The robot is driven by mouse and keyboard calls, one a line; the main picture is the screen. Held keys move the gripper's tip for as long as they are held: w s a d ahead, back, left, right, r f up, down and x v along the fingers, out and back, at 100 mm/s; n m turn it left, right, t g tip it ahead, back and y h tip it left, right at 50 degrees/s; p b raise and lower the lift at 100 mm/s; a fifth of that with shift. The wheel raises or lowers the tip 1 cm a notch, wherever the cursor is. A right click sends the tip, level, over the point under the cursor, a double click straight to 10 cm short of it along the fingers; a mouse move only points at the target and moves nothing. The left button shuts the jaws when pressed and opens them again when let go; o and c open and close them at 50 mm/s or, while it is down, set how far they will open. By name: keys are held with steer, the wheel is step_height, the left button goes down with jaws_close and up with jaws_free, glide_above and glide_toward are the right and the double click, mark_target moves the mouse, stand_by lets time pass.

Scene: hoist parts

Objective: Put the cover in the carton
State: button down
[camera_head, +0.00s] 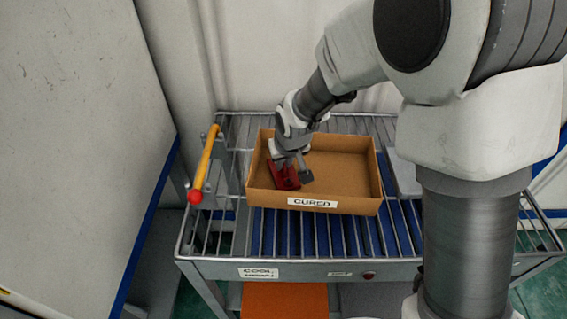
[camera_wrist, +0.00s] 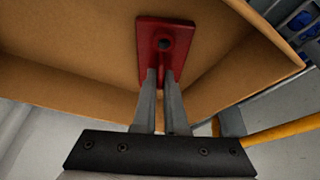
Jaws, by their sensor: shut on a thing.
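The cover is a red piece (camera_head: 284,177) with a dark round hole, seen in the wrist view as a red plate (camera_wrist: 163,38). My gripper (camera_head: 292,168) is shut on it, and the two grey fingers (camera_wrist: 162,90) meet the plate's near end in the wrist view. The carton (camera_head: 340,172) is an open, shallow brown box with a label reading CURED on its front wall. The cover is inside the carton's outline, near its left front corner. I cannot tell whether it touches the carton floor.
The carton stands on a grey slatted rack (camera_head: 235,225) labelled COOL DOWN. A yellow handle with a red end (camera_head: 205,160) stands left of the carton. A grey item (camera_head: 404,172) lies to its right. The carton's right side is empty.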

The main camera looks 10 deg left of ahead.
steer(key=shift+f, duration=0.2)
steer(key=c, duration=1)
jaws_free()
steer(key=shift+o, duration=0.2)
steer(key=shift+r, duration=0.1)
steer(key=shift+r, duration=0.25)
steer(key=p+v, duration=0.2)
steer(key=v, duration=1)
steer(key=s+d+r+m+t+h, duration=0.15)
steer(key=d+r, duration=0.25)
steer(key=d, duration=0.4)
steer(key=s+d+r+m+y, duration=0.1)
steer(key=s+d+r+m, duration=0.15)
steer(key=d+r, duration=0.35)
steer(key=s+d+m+h, duration=0.1)
steer(key=s+d+m, duration=0.1)
steer(key=s+d, duration=0.9)
steer(key=shift+s+r+h, duration=0.2)
steer(key=shift+r+h, duration=0.15)
steer(key=shift+r, duration=0.1)
